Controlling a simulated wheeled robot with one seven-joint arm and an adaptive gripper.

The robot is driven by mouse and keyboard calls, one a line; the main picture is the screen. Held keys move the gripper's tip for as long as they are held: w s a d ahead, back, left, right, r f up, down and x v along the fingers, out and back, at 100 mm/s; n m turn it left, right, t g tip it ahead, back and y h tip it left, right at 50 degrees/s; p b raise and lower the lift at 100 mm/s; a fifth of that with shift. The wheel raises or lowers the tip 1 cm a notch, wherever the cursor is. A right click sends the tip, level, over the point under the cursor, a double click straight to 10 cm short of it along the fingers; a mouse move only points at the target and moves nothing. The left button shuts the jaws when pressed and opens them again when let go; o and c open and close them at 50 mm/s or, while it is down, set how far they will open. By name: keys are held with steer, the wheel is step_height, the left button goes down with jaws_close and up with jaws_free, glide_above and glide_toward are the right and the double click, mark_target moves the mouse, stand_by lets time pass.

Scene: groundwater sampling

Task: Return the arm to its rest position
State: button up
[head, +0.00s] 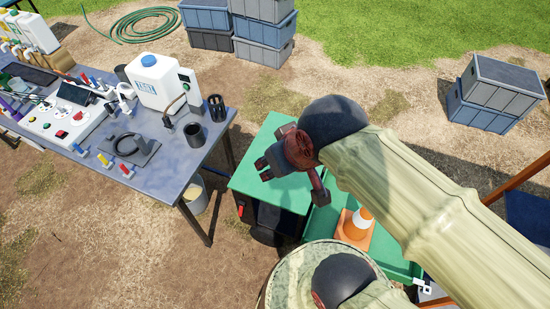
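My arm comes in from the right as a long pale ribbed link ending in a dark ball. My gripper (275,166), with dark red and blackish parts, shows just past that ball. It is over the green top (262,140) of a cart, and its height above the top cannot be told. I see no object in it. Its fingers are small and partly overlapped by the wrist parts, so whether they are apart or together is unclear.
A grey worktable (190,166) at the left holds a white jug (158,82), a dark cup (194,134) and instruments. An orange and white cone (357,224) stands in a green tray (391,262) under my arm. Crates (265,38) stand at the back, more (484,112) at the right.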

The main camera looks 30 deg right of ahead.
steer(key=shift+f, duration=0.15)
step_height(320, 180, down, 15)
steer(key=b, duration=1.5)
steer(key=shift+f+b, duration=0.15)
steer(key=shift+b, duration=0.15)
